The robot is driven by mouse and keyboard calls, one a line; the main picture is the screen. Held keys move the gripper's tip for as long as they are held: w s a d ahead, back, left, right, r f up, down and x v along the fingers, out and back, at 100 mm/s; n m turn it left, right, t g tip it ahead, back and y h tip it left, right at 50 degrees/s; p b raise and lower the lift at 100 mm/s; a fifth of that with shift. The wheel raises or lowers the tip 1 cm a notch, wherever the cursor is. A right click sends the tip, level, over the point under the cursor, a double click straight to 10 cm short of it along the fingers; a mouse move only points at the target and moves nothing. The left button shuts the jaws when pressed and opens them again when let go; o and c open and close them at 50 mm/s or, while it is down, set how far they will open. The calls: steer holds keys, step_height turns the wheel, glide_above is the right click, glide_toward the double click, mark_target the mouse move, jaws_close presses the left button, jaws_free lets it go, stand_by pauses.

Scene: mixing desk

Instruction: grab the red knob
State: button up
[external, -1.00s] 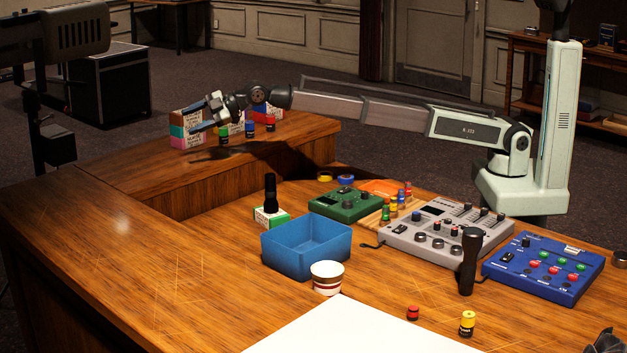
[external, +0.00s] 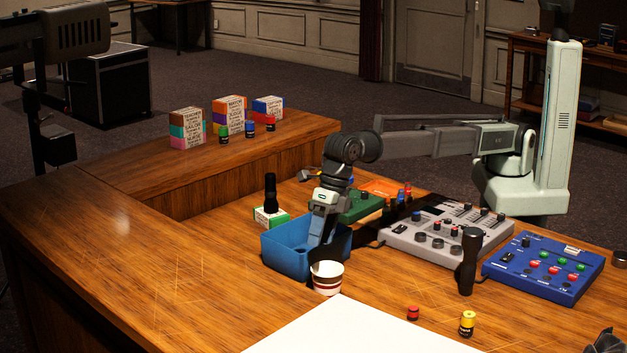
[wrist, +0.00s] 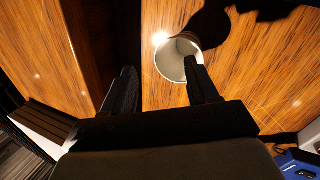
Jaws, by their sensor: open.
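A small red knob (external: 413,313) stands on the desk near the front, left of a yellow-topped small bottle (external: 467,323). My gripper (external: 316,246) points down and overlaps the blue bin (external: 285,262) in the external view, well left of and behind the red knob. Its jaws are open and empty. In the wrist view, my gripper (wrist: 160,78) shows both fingers apart, with a white cup (wrist: 172,62) by the right finger. The red knob cannot be made out in the wrist view.
The striped cup (external: 327,277) stands in front of the bin. A black upright handle (external: 469,262) stands between the grey mixer (external: 440,235) and blue panel (external: 545,268). White paper (external: 350,332) covers the front. Another red-topped bottle (external: 270,123) sits on the raised shelf.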

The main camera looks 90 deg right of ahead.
steer(key=s+a+n+g+h, duration=0.1)
steer(key=s+a+n, duration=0.15)
steer(key=s, duration=0.45)
steer(key=s+a+f+n+g+h, duration=0.1)
steer(key=s+a+n, duration=0.1)
steer(key=s+a, duration=0.35)
steer(key=s+a+n+g+h, duration=0.1)
steer(key=s+a+n, duration=0.1)
steer(key=s, duration=0.6)
glide_above(414, 308)
steer(key=f, duration=0.9)
steer(key=shift+w, duration=0.25)
steer(key=shift+s+f, duration=0.2)
steer(key=shift+f, duration=2.35)
jaws_close()
